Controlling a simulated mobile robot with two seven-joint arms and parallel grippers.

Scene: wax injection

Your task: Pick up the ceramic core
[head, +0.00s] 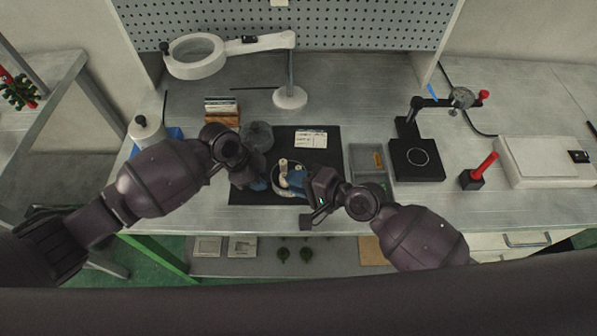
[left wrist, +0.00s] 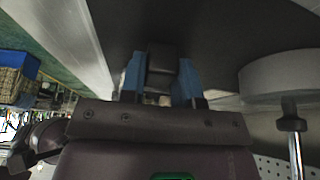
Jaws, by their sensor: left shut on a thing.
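A cream-coloured upright piece, which looks like the ceramic core (head: 283,168), stands at a round light-rimmed dish (head: 277,188) on the black mat (head: 318,158). My left gripper (head: 258,184) is low over the mat, just left of the dish. In the left wrist view, its blue fingers (left wrist: 160,78) are shut on a dark block (left wrist: 160,58); what the block is I cannot tell. My right gripper (head: 292,180) is at the dish's right side, a blue finger close to the cream piece. Its fingertips are too small and covered to tell whether they grip anything.
A grey round thing (head: 257,136) and a white label card (head: 311,139) lie on or by the mat. A grey tray (head: 367,160) is right of it, then a black gauge stand (head: 416,160). A magnifier lamp (head: 290,97) stands behind.

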